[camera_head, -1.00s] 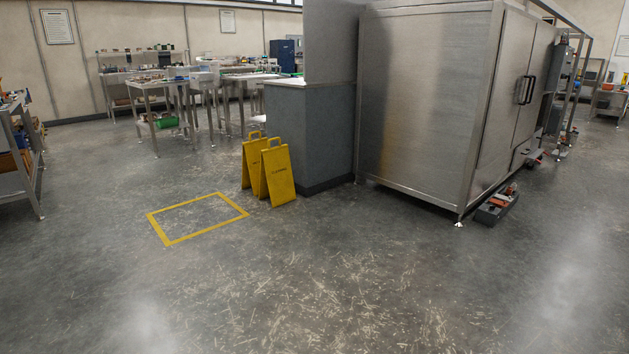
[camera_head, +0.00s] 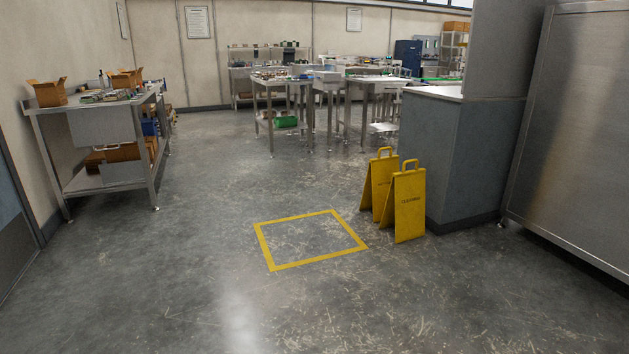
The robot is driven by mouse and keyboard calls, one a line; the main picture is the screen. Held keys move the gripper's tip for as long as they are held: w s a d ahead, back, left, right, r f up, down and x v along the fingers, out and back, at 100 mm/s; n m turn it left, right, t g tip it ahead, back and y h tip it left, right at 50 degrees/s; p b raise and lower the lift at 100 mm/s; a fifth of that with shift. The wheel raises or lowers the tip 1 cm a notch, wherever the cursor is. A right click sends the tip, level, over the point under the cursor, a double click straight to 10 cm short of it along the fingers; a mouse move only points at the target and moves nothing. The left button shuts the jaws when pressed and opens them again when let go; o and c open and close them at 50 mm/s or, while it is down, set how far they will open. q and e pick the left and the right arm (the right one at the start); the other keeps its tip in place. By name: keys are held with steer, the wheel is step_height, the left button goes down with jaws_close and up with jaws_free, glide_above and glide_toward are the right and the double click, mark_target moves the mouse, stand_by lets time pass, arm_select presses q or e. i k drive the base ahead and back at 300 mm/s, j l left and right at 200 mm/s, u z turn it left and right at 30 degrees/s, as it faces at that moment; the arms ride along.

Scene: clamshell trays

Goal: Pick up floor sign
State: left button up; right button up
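Two yellow folding floor signs stand upright on the grey floor, right of the picture's middle. Neither of my grippers shows in this view.
A grey counter block (camera_head: 450,160) stands close behind the signs on the right. A large steel cabinet (camera_head: 580,130) fills the right edge. A steel table (camera_head: 105,120) with boxes stands at left. Worktables (camera_head: 290,80) stand at the back. The floor in front is clear.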

mark_target(379, 177)
steer(key=i+z, duration=0.1)
steer(key=i, duration=0.65)
steer(key=i+j+z, duration=0.1)
steer(key=i, duration=0.6)
steer(key=i+j+z, duration=0.1)
steer(key=i+j, duration=0.15)
steer(key=i, duration=0.5)
steer(key=i+j+z, duration=0.15)
steer(key=i+z, duration=0.15)
steer(key=i+j+z, duration=0.3)
steer(key=i, duration=0.2)
steer(key=k+l, duration=0.3)
steer(key=l, duration=0.15)
